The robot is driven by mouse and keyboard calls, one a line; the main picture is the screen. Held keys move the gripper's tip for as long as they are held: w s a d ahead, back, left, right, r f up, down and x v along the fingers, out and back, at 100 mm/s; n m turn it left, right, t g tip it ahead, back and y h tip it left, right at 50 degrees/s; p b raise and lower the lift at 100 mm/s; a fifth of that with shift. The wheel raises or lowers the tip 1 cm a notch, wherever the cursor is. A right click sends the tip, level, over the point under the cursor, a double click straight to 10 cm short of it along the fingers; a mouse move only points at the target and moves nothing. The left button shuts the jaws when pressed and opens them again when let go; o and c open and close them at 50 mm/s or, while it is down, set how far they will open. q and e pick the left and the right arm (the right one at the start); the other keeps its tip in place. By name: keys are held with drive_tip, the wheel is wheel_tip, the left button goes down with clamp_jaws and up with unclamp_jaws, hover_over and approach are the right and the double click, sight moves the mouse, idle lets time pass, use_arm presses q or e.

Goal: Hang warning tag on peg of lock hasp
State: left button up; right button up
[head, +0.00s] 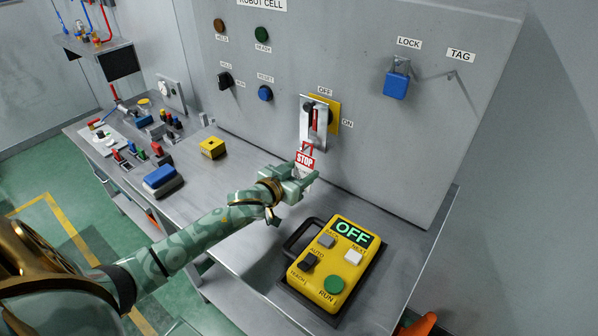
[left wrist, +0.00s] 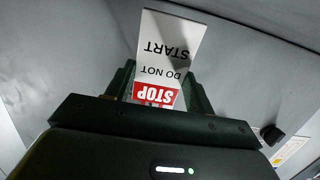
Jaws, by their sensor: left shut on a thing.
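The warning tag (head: 305,161) is a small white card with a red STOP band, seen in the head view in front of the panel's lower edge. In the left wrist view the tag (left wrist: 168,50) reads DO NOT START and stands between the fingers. My left gripper (head: 297,180) is shut on the tag, below the OFF/ON switch. A blue padlock (head: 396,86) hangs on a grey hasp (head: 403,64) under the LOCK label. A thin grey peg (head: 458,76) sticks out under the TAG label, right of the padlock and well up and right of my gripper. My right gripper is out of view.
A yellow control box (head: 343,262) showing OFF stands on the bench front right. The OFF/ON switch (head: 318,118) is on the panel just above the tag. A yellow block (head: 213,147) and several small parts lie on the left. The panel between switch and padlock is bare.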

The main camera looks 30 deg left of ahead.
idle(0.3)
use_arm(q)
drive_tip(key=o, duration=1)
drive_tip(key=shift+o, duration=0.2)
drive_tip(key=p+v, duration=0.2)
drive_tip(key=v, duration=1.4)
drive_tip(key=shift+s+p, duration=0.15)
drive_tip(key=shift+p, duration=0.25)
